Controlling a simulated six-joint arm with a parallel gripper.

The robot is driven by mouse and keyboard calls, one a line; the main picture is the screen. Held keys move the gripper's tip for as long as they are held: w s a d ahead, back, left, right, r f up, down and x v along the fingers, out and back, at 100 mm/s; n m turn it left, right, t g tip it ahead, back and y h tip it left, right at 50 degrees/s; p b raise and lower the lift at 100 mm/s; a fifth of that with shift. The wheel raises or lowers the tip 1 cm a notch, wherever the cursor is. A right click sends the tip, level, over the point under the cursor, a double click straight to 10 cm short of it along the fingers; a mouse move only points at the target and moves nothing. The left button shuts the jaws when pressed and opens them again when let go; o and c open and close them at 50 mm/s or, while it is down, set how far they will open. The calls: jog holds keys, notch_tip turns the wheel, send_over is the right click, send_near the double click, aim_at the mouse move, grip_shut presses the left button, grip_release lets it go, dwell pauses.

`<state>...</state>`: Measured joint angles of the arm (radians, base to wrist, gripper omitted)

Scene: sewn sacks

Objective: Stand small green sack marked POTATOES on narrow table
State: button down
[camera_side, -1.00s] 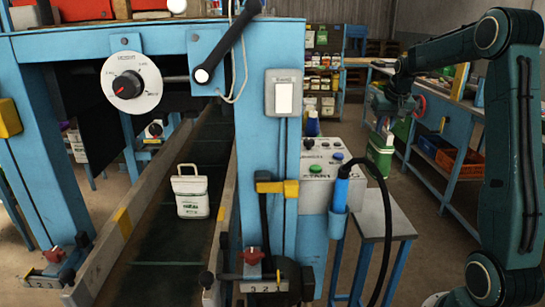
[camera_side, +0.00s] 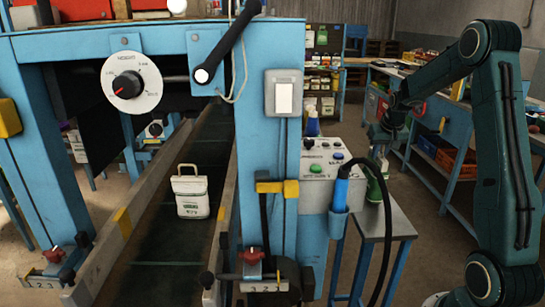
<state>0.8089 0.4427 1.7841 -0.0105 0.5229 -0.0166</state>
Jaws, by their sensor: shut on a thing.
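The small green sack (camera_side: 374,187) is at the left back of the narrow table (camera_side: 398,224), partly hidden by the control box and the black cable. Its marking cannot be read. My gripper (camera_side: 381,152) is shut on the top of the sack, with its fingers partly hidden. The sack hangs roughly upright at about the height of the grey table top. I cannot tell whether its bottom touches the table.
A control box (camera_side: 322,172) with a blue-handled tool (camera_side: 341,190) and a looping black cable (camera_side: 387,215) stands just left of the narrow table. The front right of the table top is clear.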

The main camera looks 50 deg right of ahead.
jog(key=shift+f, duration=0.75)
jog(key=c, duration=1.3)
grip_release()
jog(key=v, duration=1.2)
